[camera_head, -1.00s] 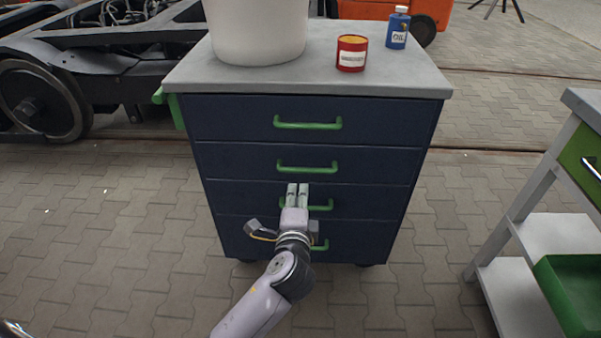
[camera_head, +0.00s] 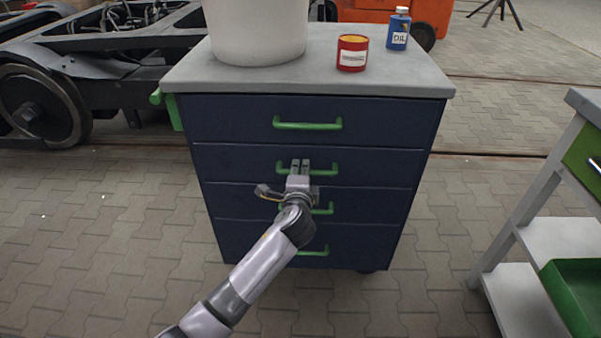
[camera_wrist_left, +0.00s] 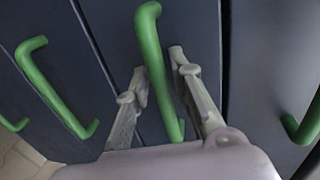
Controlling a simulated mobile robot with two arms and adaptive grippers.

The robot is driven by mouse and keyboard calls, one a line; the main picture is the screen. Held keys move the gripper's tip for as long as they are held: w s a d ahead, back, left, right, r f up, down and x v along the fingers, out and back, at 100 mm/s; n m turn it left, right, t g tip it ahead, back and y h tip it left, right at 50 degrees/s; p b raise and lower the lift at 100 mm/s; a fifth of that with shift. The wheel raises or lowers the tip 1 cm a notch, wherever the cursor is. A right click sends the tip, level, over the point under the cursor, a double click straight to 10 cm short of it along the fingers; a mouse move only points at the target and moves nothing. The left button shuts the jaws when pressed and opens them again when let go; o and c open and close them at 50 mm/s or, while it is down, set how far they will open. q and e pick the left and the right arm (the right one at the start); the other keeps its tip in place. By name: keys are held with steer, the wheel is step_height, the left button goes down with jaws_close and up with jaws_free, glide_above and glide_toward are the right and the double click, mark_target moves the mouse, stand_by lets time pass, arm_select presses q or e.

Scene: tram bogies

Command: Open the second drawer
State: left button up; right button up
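The dark blue cabinet (camera_head: 225,205) has a stack of drawers with green bar handles, and all its drawers look shut. The second drawer from the top (camera_head: 375,170) has its green handle (camera_head: 327,168) in front of my left gripper (camera_head: 300,164). In the left wrist view this handle (camera_wrist_left: 152,50) passes between the two fingers of my left gripper (camera_wrist_left: 160,72). The fingers stand apart, one on each side of the bar; whether they touch it I cannot tell. My right gripper is not in view.
A white bucket (camera_head: 257,30), a red tin (camera_head: 352,53) and a blue oil bottle (camera_head: 398,28) stand on the cabinet's grey top (camera_head: 310,78). A shelf unit with a green bin (camera_head: 575,295) is at the right. Paved floor is clear in front.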

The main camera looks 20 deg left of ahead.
arm_select(q)
steer(key=shift+c, duration=0.2)
jaws_close()
stand_by(0.4)
